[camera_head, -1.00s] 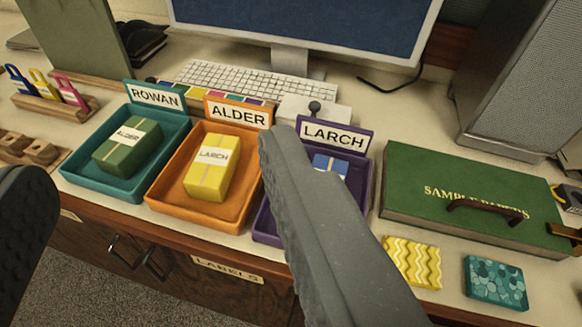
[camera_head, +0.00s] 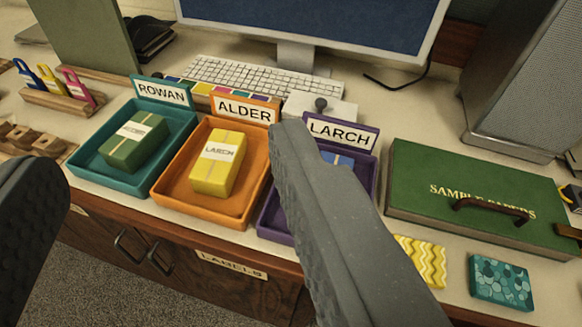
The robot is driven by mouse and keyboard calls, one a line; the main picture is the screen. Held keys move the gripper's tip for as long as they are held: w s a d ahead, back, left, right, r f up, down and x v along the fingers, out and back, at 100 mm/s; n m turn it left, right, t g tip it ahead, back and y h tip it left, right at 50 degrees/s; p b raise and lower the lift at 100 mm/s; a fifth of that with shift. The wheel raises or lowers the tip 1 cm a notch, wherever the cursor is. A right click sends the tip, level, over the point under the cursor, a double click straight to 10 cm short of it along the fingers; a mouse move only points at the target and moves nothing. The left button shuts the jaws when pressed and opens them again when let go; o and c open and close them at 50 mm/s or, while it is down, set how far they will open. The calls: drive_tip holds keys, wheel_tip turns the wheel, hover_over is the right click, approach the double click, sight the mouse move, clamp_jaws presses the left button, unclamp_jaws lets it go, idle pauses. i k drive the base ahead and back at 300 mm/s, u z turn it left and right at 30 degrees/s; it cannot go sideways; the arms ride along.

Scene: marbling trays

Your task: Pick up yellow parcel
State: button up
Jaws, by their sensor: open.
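The yellow parcel (camera_head: 213,177), with a white band reading LARCH, lies in the orange tray (camera_head: 172,191) labelled ALDER. My gripper (camera_head: 155,160) is open, with one dark finger at the lower left and the other rising from the lower right to the right side of the orange tray. The parcel shows in the gap between the fingers, and neither finger appears to touch it. The right finger hides much of the purple tray (camera_head: 274,222) labelled LARCH and most of the blue parcel (camera_head: 338,159) in it.
A green parcel (camera_head: 125,154) lies in the teal tray (camera_head: 99,183) labelled ROWAN, left of the orange tray. A green SAMPLE PAPERS box (camera_head: 430,170) stands right. A keyboard (camera_head: 250,75) and monitor (camera_head: 320,20) are behind. Patterned squares (camera_head: 500,283) lie front right.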

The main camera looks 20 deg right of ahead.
sight(216, 169)
drive_tip(key=u, duration=0.45)
drive_tip(key=k, duration=1.2)
drive_tip(key=u, duration=0.85)
drive_tip(key=i, duration=1.05)
drive_tip(key=z, duration=0.55)
drive_tip(key=i, duration=0.65)
drive_tip(key=z, duration=0.6)
